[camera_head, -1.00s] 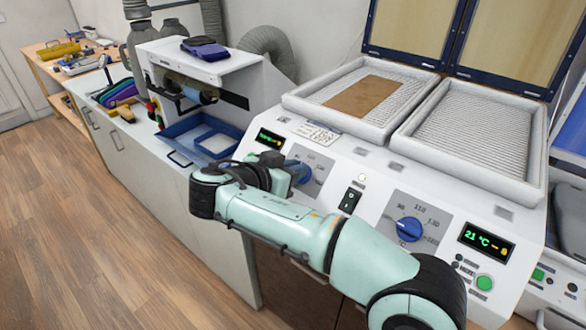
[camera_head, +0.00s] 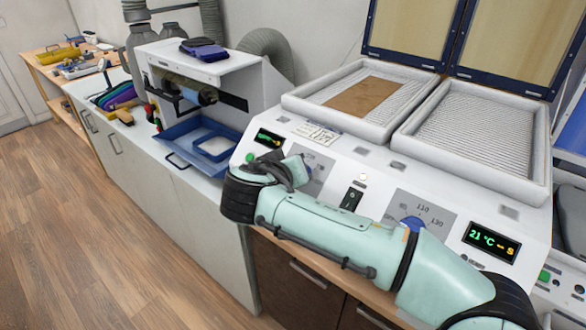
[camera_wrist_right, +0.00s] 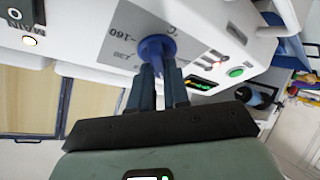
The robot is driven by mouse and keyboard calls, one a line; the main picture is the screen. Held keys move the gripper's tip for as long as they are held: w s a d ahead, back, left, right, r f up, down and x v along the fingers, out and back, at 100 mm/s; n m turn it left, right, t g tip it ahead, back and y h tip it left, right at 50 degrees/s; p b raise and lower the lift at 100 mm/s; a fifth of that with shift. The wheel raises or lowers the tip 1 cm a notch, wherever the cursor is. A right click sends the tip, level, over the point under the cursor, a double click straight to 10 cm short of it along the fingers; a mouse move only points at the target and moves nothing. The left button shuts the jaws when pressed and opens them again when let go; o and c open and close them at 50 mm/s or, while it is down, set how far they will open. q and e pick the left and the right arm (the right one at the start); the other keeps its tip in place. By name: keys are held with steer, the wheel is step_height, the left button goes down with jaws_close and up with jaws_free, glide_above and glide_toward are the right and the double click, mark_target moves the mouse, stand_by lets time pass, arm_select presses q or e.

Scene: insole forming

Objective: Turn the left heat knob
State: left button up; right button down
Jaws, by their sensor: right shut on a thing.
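The left heat knob (camera_wrist_right: 156,47) is a blue knob on a grey dial plate with printed numbers, seen upside down in the right wrist view. My right gripper (camera_wrist_right: 161,65) has its two dark fingers closed on the knob from both sides. In the head view my right arm crosses the front of the machine from the lower right. Its gripper (camera_head: 294,168) is at the left dial and covers most of that knob. The left temperature display (camera_head: 268,138) is lit beside it. My left gripper is not in view.
The right heat knob (camera_head: 412,224) is partly behind my arm, beside a display reading 21 °C (camera_head: 490,242). A black power switch (camera_head: 351,198) sits between the dials. White heating trays (camera_head: 470,165) lie above; a blue tray (camera_head: 180,152) stands left.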

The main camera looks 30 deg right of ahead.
steer(key=n+y+p, duration=0.1)
steer(key=n, duration=0.2)
steer(key=shift+r+t, duration=0.1)
steer(key=shift+t, duration=0.2)
steer(key=shift+n+y+p, duration=0.55)
steer(key=shift+n+y, duration=0.05)
steer(key=shift+n, duration=0.4)
steer(key=shift+r+n+y+p, duration=0.1)
steer(key=shift+n+y+p, duration=0.4)
steer(key=shift+n+p, duration=0.55)
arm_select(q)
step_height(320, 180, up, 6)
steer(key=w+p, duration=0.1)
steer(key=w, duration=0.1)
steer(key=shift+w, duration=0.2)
arm_select(e)
steer(key=shift+n+y, duration=0.5)
steer(key=shift+n, duration=0.85)
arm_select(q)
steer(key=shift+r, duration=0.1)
arm_select(e)
steer(key=shift+g, duration=0.4)
steer(key=c, duration=1.1)
jaws_free()
